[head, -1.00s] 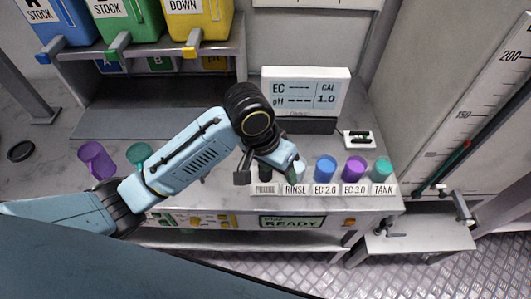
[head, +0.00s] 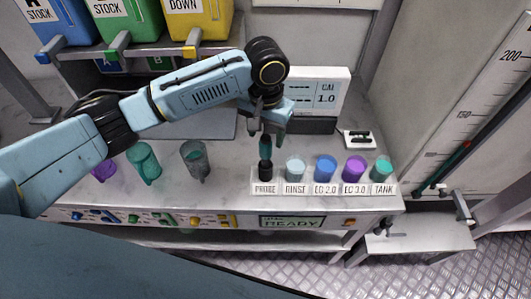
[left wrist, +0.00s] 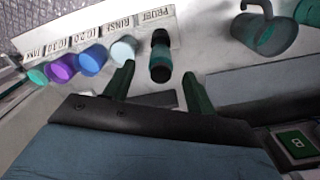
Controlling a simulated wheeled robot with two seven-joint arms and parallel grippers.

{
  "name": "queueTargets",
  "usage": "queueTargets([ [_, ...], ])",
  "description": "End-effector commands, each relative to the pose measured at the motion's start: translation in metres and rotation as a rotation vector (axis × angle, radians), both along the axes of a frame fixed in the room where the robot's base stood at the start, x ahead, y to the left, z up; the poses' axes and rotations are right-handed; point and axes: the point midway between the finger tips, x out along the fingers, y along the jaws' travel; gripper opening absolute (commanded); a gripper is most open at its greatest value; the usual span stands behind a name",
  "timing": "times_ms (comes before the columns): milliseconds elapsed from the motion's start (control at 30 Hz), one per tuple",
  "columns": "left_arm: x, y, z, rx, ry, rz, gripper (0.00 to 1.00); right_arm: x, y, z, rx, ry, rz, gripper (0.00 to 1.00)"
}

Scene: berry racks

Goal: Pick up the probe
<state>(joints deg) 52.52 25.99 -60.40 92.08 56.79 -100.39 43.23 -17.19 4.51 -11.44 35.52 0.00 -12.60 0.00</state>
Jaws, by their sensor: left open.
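The probe (head: 265,151) stands upright in its dark holder behind the PROBE label (head: 265,188). It has a teal body and a dark top and base. In the left wrist view the probe (left wrist: 161,58) lies ahead of and between the two open fingers. My left gripper (head: 268,128) is open just above and around the probe's top, with nothing gripped. In the left wrist view the left gripper (left wrist: 158,82) shows both dark green fingers apart. Whether they touch the probe cannot be told. My right gripper is not in view.
To the right of the probe stand the rinse cup (head: 296,168), blue EC 2.0 cup (head: 326,168), purple EC 3.0 cup (head: 354,168) and teal tank cup (head: 382,169). A grey jug (head: 195,160) and teal jug (head: 144,163) stand left. The meter (head: 325,88) is behind.

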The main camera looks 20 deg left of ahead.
Motion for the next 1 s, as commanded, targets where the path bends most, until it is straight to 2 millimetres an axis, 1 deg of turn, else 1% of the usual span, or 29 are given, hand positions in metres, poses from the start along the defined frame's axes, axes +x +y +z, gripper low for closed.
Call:
queueTargets([
  [33, 0.000, 0.000, -0.006, 0.000, 0.000, -0.001, 0.56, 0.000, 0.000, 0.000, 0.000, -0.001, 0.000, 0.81],
  [167, 0.000, 0.000, -0.014, 0.000, -0.001, -0.001, 0.56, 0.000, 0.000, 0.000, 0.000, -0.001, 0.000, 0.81],
  [267, 0.000, 0.001, -0.024, 0.001, 0.001, -0.001, 0.56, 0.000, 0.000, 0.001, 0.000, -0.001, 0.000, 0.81],
  [500, 0.002, 0.002, -0.058, 0.001, 0.000, -0.002, 0.56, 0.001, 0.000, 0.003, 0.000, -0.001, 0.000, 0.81],
  [600, 0.002, 0.002, -0.065, 0.001, -0.001, -0.002, 0.56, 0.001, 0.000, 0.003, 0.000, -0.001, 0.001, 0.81],
  [800, 0.002, 0.002, -0.065, 0.000, -0.002, -0.002, 0.56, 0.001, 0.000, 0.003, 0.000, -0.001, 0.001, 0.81],
  [833, 0.002, 0.002, -0.065, 0.000, -0.002, -0.002, 0.55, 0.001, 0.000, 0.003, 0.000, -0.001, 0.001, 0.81],
  [1000, 0.002, 0.002, -0.065, -0.001, -0.003, -0.002, 0.32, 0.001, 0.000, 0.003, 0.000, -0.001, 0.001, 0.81],
])
